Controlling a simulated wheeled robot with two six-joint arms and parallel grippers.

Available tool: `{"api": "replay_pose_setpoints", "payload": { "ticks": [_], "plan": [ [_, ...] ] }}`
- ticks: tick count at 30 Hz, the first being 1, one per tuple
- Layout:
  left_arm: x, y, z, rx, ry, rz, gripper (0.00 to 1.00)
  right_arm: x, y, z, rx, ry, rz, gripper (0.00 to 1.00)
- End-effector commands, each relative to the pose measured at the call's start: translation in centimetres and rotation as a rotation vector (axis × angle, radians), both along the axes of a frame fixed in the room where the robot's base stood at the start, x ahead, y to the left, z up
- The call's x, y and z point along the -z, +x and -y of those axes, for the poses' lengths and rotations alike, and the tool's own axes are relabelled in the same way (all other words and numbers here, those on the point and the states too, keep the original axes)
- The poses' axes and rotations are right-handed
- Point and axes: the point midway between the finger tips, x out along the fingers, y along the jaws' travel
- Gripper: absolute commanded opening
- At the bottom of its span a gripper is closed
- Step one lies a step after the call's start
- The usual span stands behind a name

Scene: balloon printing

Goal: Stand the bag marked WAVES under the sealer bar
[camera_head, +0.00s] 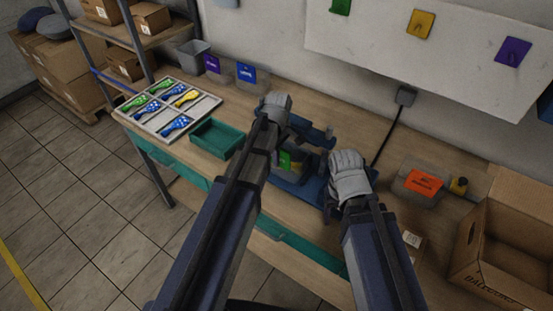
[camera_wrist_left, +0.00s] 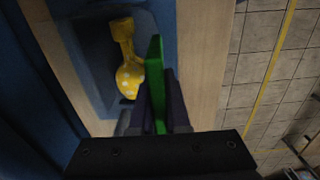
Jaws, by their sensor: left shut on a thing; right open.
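A clear bag with a green card (camera_head: 285,160) stands upright at the blue sealer (camera_head: 290,184), with yellow showing beside the card. In the left wrist view the green card (camera_wrist_left: 156,85) is seen edge-on between the fingers of my left gripper (camera_wrist_left: 158,112), which is shut on it. A yellow balloon with white dots (camera_wrist_left: 129,76) shows beside it, over the blue sealer base (camera_wrist_left: 94,70). The card's writing is not readable, and the left forearm partly covers the bag. My right gripper (camera_head: 349,180) is open at the sealer's right side.
A purple-card bag (camera_head: 212,65) and a blue-card bag (camera_head: 247,73) stand at the back. A sectioned tray of balloons (camera_head: 166,107) and a teal tray (camera_head: 215,138) lie left. An orange-card bag (camera_head: 424,182) and an open carton (camera_head: 505,245) are right.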

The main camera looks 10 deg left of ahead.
Motion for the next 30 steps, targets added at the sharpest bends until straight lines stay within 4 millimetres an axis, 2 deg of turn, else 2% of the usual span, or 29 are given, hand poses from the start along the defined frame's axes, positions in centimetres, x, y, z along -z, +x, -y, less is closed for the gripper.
{"api": "replay_pose_setpoints", "payload": {
  "ticks": [2, 3, 12, 22, 30],
  "plan": [
    [0.0, 0.0, 0.0, 0.0, 0.0, 0.0, 0.0, 0.0, 0.0, 0.0, 0.0, 0.0, 0.0, 0.66],
    [0.0, 0.0, 0.0, 0.0, 0.0, 0.0, 0.15, 0.0, 0.0, 0.0, 0.0, 0.0, 0.0, 0.66],
    [0.0, 0.0, 0.0, 0.0, 0.0, 0.0, 0.49, 0.0, 0.0, 0.0, 0.0, 0.0, 0.0, 0.66],
    [-0.3, -0.1, 0.0, 0.0, 0.0, 0.0, 0.49, -0.3, 0.0, 0.0, 0.0, 0.0, 0.0, 0.66],
    [-2.5, -0.9, -0.3, -0.001, 0.0, 0.0, 0.49, -2.5, 0.0, 0.0, -0.001, 0.0, 0.0, 0.66]
  ]
}}
